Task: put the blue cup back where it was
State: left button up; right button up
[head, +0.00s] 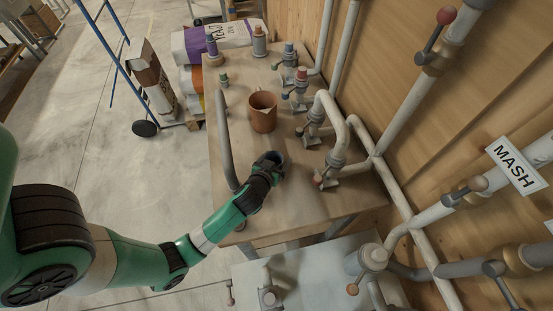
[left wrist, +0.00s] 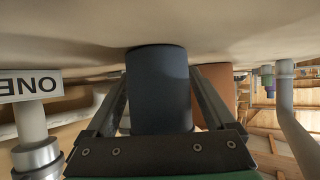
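The dark blue cup (left wrist: 158,92) is between the two fingers of my left gripper (left wrist: 158,100), which look closed against its sides. In the head view the cup's rim (head: 280,157) shows at the end of my left gripper (head: 270,165), over the near part of the wooden table (head: 235,165). The left wrist picture is upside down; the cup's base meets or nearly meets the tabletop there, and I cannot tell whether it touches. My right gripper is not in view.
A brown jug (head: 263,113) stands farther back on the table; it shows behind a finger in the left wrist view (left wrist: 217,80). Valves and pipes (head: 335,140) line the right side.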

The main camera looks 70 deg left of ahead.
pick_arm(q)
jog(key=shift+o, duration=0.5)
jog(key=shift+r, duration=0.25)
jog(key=p+v, duration=0.2)
jog(key=v, duration=0.5)
jog(key=shift+a, duration=0.1)
jog(key=p+v, duration=0.4)
jog(key=p, duration=0.1)
jog(key=shift+s+r, duration=0.1)
jog(key=shift+r, duration=0.2)
jog(key=shift+s+d, duration=0.25)
jog(key=shift+d, duration=0.1)
jog(key=shift+f, duration=0.1)
